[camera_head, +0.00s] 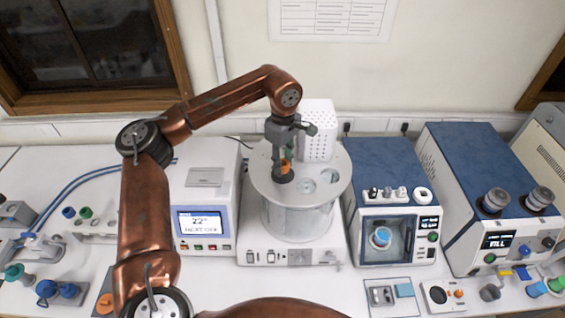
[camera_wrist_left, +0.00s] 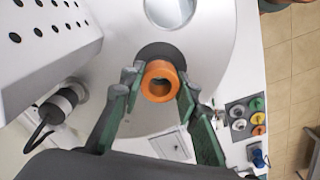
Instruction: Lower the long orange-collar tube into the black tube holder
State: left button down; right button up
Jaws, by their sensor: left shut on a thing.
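The long orange-collar tube shows its orange collar (camera_head: 287,166) above the lid of the round bath. In the left wrist view I look down on the open ring of this collar (camera_wrist_left: 159,66). My left gripper (camera_head: 284,155) points down over the lid. Its green-padded fingers (camera_wrist_left: 158,90) stand on either side of the collar and are shut on the tube. The black tube holder (camera_head: 283,176) is a dark ring in the lid directly below, and it also shows behind the collar in the wrist view (camera_wrist_left: 160,49). The tube's lower body is hidden. My right gripper is not in view.
The lid (camera_head: 262,183) of the clear bath has open round holes to the right of the holder. A white perforated box (camera_head: 318,130) stands close behind. A heater unit with a display (camera_head: 204,226) is at left, and a blue-topped machine (camera_head: 385,165) at right.

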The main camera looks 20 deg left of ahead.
pick_arm(q)
jog(key=shift+f, duration=0.1)
jog(key=c, duration=1.7)
grip_release()
jog(key=shift+c, duration=0.2)
notch_tip(320, 180, up, 11)
jog(key=p, duration=0.7)
